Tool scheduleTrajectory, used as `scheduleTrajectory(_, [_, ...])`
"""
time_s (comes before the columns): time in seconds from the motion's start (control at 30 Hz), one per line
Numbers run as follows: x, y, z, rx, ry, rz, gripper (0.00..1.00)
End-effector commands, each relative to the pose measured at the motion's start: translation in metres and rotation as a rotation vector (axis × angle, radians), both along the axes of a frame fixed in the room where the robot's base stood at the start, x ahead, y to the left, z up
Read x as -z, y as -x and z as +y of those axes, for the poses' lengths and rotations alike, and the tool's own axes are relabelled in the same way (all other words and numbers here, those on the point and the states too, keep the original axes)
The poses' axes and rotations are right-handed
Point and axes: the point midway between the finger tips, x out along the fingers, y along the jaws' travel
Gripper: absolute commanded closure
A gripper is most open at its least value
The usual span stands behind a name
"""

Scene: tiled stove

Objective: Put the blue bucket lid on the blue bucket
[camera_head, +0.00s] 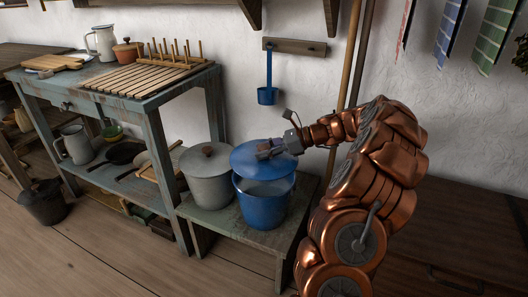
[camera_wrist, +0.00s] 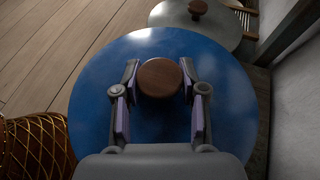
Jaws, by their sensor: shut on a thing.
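The blue bucket (camera_head: 259,206) stands upright on a low wooden bench. The blue bucket lid (camera_head: 248,158) is a round disc with a brown wooden knob. It is above the bucket's opening, tilted, with its far edge higher; part of the bucket's inside shows below it. My gripper (camera_head: 268,152) is shut on the knob. In the wrist view the lid (camera_wrist: 95,85) fills the middle, and the fingers of my gripper (camera_wrist: 160,84) stand on both sides of the knob (camera_wrist: 160,78). The lid hides the bucket in that view.
A grey pot with its own knobbed lid (camera_head: 205,160) stands close to the left of the bucket on the bench (camera_head: 250,238). A blue-grey table (camera_head: 150,95) stands further left. A blue ladle (camera_head: 268,92) hangs on the wall behind. A dark wooden chest (camera_head: 460,230) is at the right.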

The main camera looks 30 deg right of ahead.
Motion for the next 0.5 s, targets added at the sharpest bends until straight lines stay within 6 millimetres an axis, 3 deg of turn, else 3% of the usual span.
scheduleTrajectory(0.33, [-0.004, 0.0, 0.001, 0.0, -0.006, 0.002, 1.0])
scheduleTrajectory(0.5, [0.014, 0.001, 0.0, 0.0, -0.007, 0.003, 1.0])
